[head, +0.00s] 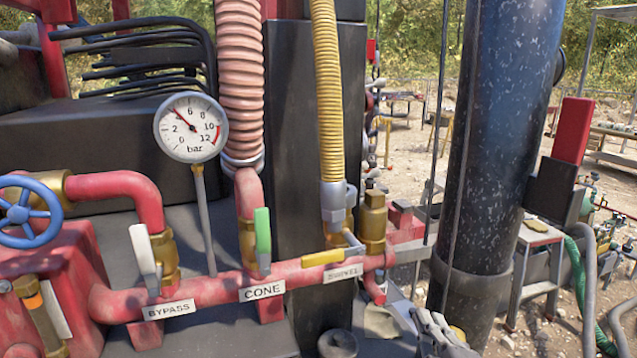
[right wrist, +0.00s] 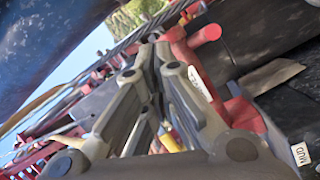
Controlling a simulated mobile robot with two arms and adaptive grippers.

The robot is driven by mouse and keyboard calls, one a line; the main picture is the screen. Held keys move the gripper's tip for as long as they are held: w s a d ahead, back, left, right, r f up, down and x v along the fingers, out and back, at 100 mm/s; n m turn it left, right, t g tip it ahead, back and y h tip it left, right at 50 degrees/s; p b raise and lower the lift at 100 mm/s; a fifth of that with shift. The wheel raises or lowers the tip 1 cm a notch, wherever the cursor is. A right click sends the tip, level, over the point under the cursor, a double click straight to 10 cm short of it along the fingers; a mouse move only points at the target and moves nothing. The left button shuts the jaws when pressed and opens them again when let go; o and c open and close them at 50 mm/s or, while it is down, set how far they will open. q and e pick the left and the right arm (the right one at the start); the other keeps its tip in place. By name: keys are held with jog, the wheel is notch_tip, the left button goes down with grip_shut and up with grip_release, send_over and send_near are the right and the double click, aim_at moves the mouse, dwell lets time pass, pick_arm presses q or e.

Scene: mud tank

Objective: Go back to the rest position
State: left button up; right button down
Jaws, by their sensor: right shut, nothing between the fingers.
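My right gripper (head: 436,332) shows at the bottom edge of the head view, right of the red manifold pipe (head: 219,288) and in front of the foot of the big dark column (head: 495,150). It is shut and empty. In the right wrist view its grey fingers (right wrist: 150,62) are together, with nothing held between them. It appears apart from the valve handles. My left gripper is not in view.
A pressure gauge (head: 190,128) and a blue handwheel (head: 28,217) stand left. Open sandy ground lies beyond the column.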

jog(key=s+d+f+m+g+h, duration=0.1)
jog(key=s+f+m+g, duration=0.3)
jog(key=f, duration=0.5)
jog(key=s+d+f+m+g, duration=0.1)
jog(key=s+f+m+g, duration=0.25)
jog(key=s+f, duration=0.4)
jog(key=s+f+m+g, duration=0.2)
jog(key=s+f+g, duration=0.25)
jog(key=s, duration=0.35)
jog(key=s+f+m+g, duration=0.2)
jog(key=s+f+g, duration=0.1)
jog(key=s+f, duration=0.35)
notch_tip(320, 180, down, 26)
jog(key=s+b, duration=0.1)
jog(key=s, duration=0.1)
jog(key=s+d+f+g+b, duration=0.1)
jog(key=s+d+f+g, duration=0.1)
jog(key=s+f, duration=1.4)
jog(key=shift+s+d+f+y, duration=0.25)
jog(key=shift+s+f+y, duration=0.1)
jog(key=shift+f, duration=0.45)
jog(key=shift+n, duration=0.25)
